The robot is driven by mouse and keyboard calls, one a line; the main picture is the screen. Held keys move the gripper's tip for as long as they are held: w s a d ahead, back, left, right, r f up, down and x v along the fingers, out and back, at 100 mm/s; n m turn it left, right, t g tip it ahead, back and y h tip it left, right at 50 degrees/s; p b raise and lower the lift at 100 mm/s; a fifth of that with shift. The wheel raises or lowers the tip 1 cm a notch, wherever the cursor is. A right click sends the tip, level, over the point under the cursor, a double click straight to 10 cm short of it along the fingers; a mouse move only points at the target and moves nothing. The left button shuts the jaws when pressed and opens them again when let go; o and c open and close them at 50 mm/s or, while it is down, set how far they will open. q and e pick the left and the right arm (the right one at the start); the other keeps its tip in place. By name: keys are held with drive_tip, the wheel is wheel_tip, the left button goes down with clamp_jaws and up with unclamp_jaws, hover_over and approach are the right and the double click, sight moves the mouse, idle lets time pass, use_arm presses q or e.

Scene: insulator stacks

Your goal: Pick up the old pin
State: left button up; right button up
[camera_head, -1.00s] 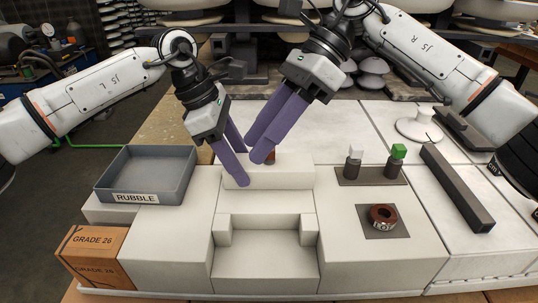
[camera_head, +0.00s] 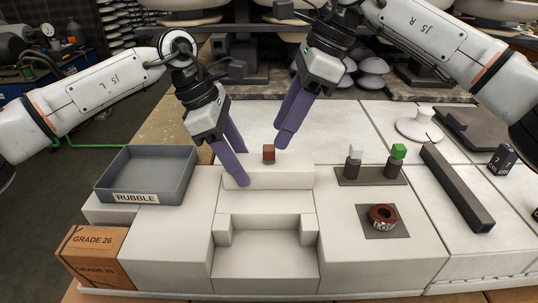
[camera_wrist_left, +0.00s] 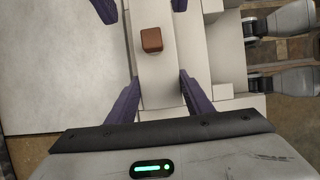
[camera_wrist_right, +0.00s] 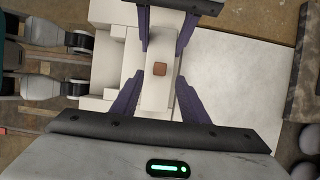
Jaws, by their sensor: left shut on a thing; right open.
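A small reddish-brown pin top (camera_head: 269,152), which I take for the old pin, stands up from a pale block (camera_head: 285,178) at the back middle. It also shows from above in the left wrist view (camera_wrist_left: 151,40) and the right wrist view (camera_wrist_right: 159,69). My left gripper (camera_head: 242,168) is shut on the pale block, one finger along each side, to the left of the pin. My right gripper (camera_head: 285,135) is open and empty, above and slightly right of the pin, apart from it. The pin's lower part is hidden inside the block.
At right, a dark plate (camera_head: 371,181) holds a white-topped pin (camera_head: 353,162) and a green-topped pin (camera_head: 396,160). A brown ring (camera_head: 382,217) lies in front, and a dark bar (camera_head: 458,188) lies farther right.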

drive_tip(key=x, duration=0.4)
drive_tip(key=shift+f, duration=0.3)
clamp_jaws()
use_arm(q)
drive_tip(key=o, duration=1.2)
use_arm(e)
wheel_tip(320, 180, up, 10)
